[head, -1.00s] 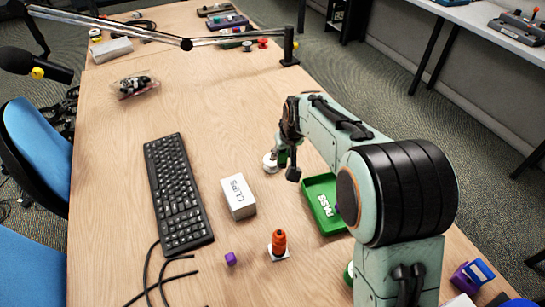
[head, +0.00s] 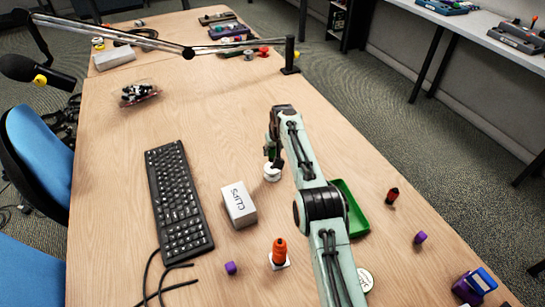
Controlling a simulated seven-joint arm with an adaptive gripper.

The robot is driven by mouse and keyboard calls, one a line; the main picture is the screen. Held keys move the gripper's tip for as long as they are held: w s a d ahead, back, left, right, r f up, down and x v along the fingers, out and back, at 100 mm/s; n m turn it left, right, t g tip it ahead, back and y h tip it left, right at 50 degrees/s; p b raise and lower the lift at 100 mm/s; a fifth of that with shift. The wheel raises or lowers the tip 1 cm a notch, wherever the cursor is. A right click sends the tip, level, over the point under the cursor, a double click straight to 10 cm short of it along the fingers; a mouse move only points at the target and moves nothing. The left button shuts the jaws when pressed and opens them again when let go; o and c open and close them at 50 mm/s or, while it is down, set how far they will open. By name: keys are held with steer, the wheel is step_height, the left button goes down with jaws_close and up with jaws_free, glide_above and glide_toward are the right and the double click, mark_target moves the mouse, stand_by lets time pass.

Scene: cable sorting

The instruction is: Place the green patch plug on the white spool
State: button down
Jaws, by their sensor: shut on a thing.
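The white spool (head: 272,174) stands on the table, right of the keyboard and beyond the white clips box. My gripper (head: 271,158) is directly over the spool, pointing down, its fingers close to the spool's top. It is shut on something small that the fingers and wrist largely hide. I take this to be the green patch plug, but I cannot make out its outline or whether it touches the spool.
The clips box (head: 239,205) and black keyboard (head: 179,200) are nearby. A green tray (head: 358,222) lies partly behind my arm. The table beyond the spool is clear.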

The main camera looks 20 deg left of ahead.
mark_target(272, 157)
steer(key=shift+w+a+f, duration=0.1)
steer(key=shift+f, duration=1.6)
steer(key=c, duration=0.8)
jaws_free()
steer(key=shift+f, duration=0.15)
steer(key=v, duration=1.2)
